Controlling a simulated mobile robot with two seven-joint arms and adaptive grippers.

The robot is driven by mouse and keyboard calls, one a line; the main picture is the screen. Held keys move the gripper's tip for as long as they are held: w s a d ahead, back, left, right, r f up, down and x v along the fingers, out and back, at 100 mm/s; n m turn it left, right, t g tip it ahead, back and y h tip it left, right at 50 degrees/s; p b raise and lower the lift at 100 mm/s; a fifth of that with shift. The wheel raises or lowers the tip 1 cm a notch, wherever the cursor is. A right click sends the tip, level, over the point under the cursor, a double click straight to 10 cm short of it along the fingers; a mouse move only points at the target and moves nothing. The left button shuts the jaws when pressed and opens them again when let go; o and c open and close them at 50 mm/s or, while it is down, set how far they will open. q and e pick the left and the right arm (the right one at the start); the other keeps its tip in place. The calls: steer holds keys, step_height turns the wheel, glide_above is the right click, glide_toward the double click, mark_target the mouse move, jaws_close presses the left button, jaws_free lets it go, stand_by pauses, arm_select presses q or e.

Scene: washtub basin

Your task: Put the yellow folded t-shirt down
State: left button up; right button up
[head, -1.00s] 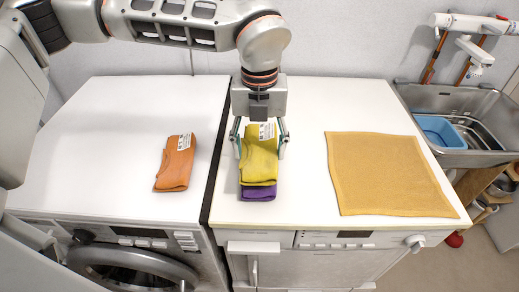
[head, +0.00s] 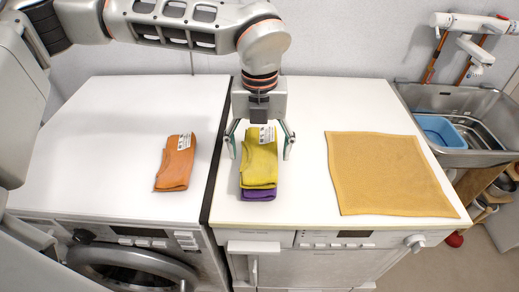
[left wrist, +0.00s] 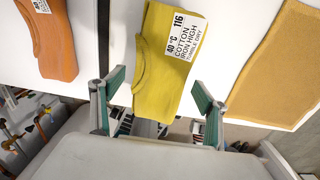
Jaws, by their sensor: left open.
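The yellow folded t-shirt (head: 259,160) lies on top of a purple folded garment (head: 258,194) on the white top of the right machine. The purple one shows only at the front edge. My left gripper (head: 260,150) is open above the yellow t-shirt, one finger on each side, with gaps between the fingers and the cloth. In the left wrist view the yellow t-shirt (left wrist: 160,60) with its white care label lies beyond the open fingers (left wrist: 155,105). My right gripper is not in view.
An orange folded garment (head: 175,163) lies on the left machine. A flat mustard cloth (head: 385,172) covers the right side of the right machine's top. A metal sink (head: 460,110) with a blue basin (head: 437,131) stands at the far right. The left machine's top is mostly clear.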

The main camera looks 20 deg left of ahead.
mark_target(259, 150)
arm_select(q)
step_height(259, 150, up, 12)
stand_by(0.4)
steer(key=shift+f, duration=0.1)
